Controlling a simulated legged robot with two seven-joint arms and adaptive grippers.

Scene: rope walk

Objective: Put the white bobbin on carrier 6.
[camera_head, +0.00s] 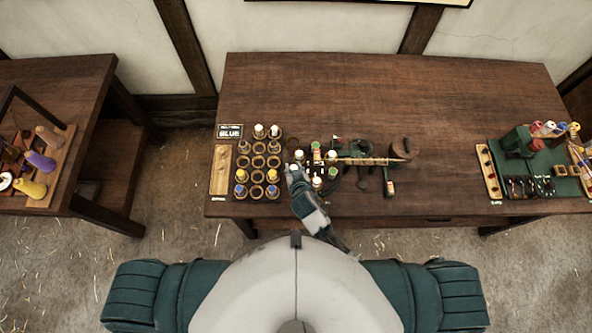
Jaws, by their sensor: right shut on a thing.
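My right gripper (292,174) reaches over the near edge of the middle table, just left of a dark machine (347,172) with several upright bobbins. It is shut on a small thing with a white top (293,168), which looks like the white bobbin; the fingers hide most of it. Other white tops (299,155) and green tops (315,145) stand close beyond and right of the gripper. I cannot read any carrier number, so I cannot tell which is carrier 6. My left gripper is not in view.
A green stand (517,142) is at the right. The table's back is clear.

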